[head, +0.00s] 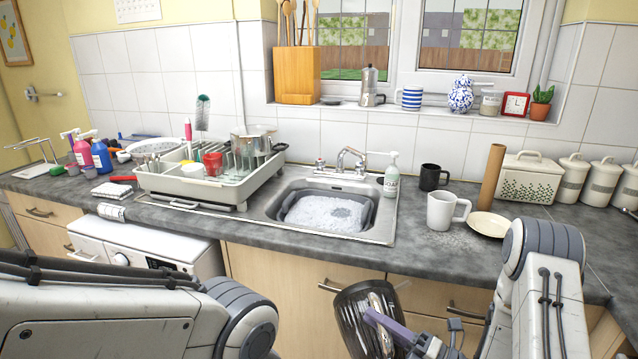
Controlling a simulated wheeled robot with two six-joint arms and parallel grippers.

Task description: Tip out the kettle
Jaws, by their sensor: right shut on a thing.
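The kettle (358,322) is a dark, glassy, ribbed vessel with a purple-grey handle (385,328). It is at the bottom centre, in front of the drawers and below the worktop's front edge in the picture. My right gripper (425,344) is shut on the kettle at its handle side; the fingers are partly cut off by the bottom edge. The kettle looks tilted, and I cannot see what is in it. The sink (272,208) is behind it, with a grey bowl (290,222) full of white suds. My left arm shows at the lower left, but its gripper is out of view.
A dish rack (160,183) stands left of the sink. A tap (343,165) and soap bottle (391,180) are behind the sink. A white mug (440,212), black mug (430,177), plate (490,224) and cardboard tube (492,178) stand to the right. Worktop around the white mug looks speckled.

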